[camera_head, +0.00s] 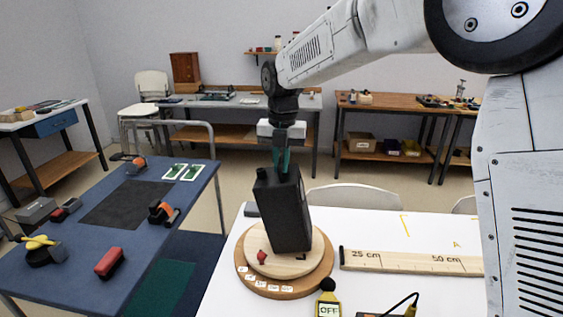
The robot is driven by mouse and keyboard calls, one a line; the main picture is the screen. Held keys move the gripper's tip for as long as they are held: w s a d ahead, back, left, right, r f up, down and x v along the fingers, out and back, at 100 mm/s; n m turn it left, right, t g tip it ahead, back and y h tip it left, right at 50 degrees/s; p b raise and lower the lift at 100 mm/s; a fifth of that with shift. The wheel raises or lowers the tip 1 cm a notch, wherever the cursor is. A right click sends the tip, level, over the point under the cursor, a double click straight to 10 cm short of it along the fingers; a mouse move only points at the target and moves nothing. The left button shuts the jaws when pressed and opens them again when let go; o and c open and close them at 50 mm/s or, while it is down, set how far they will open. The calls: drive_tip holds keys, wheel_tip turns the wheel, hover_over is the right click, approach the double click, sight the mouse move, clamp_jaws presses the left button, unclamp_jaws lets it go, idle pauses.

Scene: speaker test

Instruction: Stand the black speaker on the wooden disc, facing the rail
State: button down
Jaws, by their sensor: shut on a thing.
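My gripper (281,155) is shut on the top of the black speaker (288,215). The speaker is a tall black box, leaning slightly in the picture, with its lower end over the wooden disc (268,263). I cannot tell whether its base touches the disc. The visible sides are plain black and I cannot make out which side is its front. The pale disc sits on a wider brown round base (247,283) with small white labels and a red peg at the left. The wooden rail (410,262), marked 25 cm and 50 cm, lies to the right of the disc.
A yellow meter (328,306) with a black ball tip reads OFF in front of the disc. A blue bench (75,285) with clamps and a dark mat stands at left. A chair back (350,196) rises behind the table.

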drive_tip(key=shift+f, duration=0.35)
drive_tip(key=c, duration=1.4)
unclamp_jaws()
drive_tip(key=shift+d, duration=0.1)
drive_tip(key=shift+c, duration=0.2)
